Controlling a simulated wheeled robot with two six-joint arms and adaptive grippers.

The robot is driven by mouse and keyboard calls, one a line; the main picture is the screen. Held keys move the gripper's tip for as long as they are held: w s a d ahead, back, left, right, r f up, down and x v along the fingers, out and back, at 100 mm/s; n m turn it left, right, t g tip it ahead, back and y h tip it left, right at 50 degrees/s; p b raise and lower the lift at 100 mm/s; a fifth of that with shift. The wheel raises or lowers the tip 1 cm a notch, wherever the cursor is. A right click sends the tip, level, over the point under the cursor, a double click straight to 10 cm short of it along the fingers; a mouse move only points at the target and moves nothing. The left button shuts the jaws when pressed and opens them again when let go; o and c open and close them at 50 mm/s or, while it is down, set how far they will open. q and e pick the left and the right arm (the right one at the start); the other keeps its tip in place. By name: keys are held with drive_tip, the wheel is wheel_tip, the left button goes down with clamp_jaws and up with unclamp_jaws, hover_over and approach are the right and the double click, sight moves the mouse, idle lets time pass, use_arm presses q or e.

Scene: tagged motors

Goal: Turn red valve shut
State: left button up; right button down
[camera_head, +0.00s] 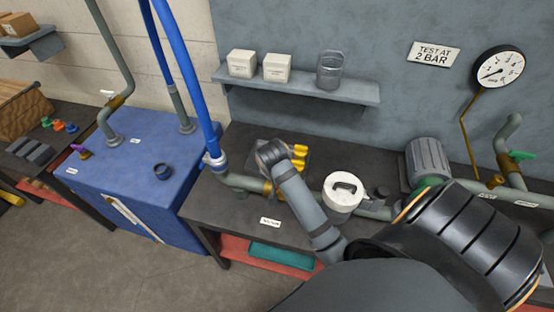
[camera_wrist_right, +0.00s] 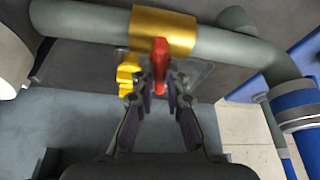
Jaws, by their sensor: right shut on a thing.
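The red valve handle (camera_wrist_right: 160,64) shows in the right wrist view, in front of a brass valve body (camera_wrist_right: 163,28) on a grey-green pipe (camera_wrist_right: 90,20). In that picture the handle points across the pipe's line. My right gripper (camera_wrist_right: 160,84) is shut on the handle, with a fingertip on each side. In the head view my right gripper (camera_head: 272,155) is over the pipe at the left end of the dark bench, and it hides the red handle. My left gripper is not in view.
Yellow pieces (camera_head: 300,155) lie right beside the gripper. A white round-topped part (camera_head: 343,192) and a grey motor (camera_head: 427,160) stand farther right. A blue hose (camera_head: 190,80) rises at the left beside a blue cabinet (camera_head: 120,195). A gauge (camera_head: 498,66) hangs at the back right.

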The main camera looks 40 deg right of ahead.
drive_tip(key=shift+a+m+g+h+p, duration=0.1)
drive_tip(key=shift+m+g+h+p, duration=0.2)
drive_tip(key=shift+m+p, duration=0.85)
drive_tip(key=shift+w, duration=0.1)
drive_tip(key=c, duration=1.4)
unclamp_jaws()
drive_tip(key=v, duration=0.7)
drive_tip(key=shift+r, duration=0.2)
